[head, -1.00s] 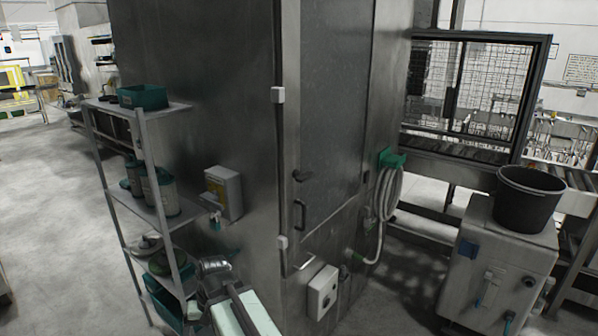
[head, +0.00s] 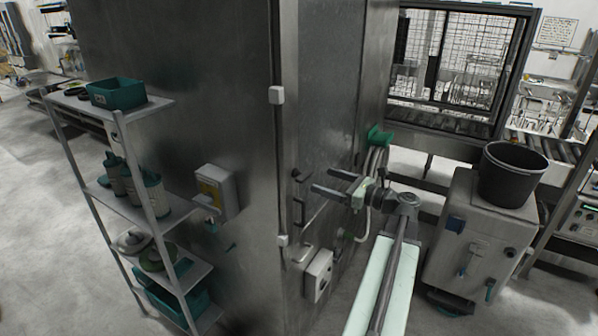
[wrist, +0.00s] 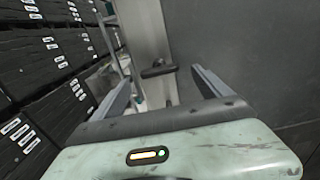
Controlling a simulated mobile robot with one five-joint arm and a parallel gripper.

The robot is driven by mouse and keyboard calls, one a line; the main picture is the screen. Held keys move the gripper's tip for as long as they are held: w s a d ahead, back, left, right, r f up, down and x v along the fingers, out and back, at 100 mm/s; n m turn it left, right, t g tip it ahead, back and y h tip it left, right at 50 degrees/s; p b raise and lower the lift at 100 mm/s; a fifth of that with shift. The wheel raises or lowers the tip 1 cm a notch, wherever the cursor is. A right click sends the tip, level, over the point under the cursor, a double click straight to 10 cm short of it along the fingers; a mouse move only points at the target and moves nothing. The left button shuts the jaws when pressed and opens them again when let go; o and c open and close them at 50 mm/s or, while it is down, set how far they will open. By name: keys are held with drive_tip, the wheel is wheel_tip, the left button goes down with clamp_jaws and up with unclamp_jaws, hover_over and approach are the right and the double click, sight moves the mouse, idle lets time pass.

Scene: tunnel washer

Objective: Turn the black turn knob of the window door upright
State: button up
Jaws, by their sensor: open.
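The black turn knob (head: 299,176) sits on the metal window door (head: 325,115), above a black pull handle (head: 298,212). In the head view its grip points sideways, not upright. My gripper (head: 321,180) is open and empty just to the right of the knob, its fingers pointing at the door. In the wrist view the knob (wrist: 158,71) lies crosswise, between and beyond the two open fingertips (wrist: 160,82). The knob and fingers look apart.
A green hose holder (head: 380,136) with a coiled hose is behind my gripper. A white switch box (head: 318,272) is below the handle. A grey cabinet with a black bucket (head: 510,177) stands at right, a shelf rack (head: 150,200) at left.

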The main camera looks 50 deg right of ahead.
sight(309, 176)
drive_tip(key=x, duration=0.8)
drive_tip(key=shift+a+f, duration=0.1)
drive_tip(key=shift+c, duration=0.4)
drive_tip(key=c, duration=1.3)
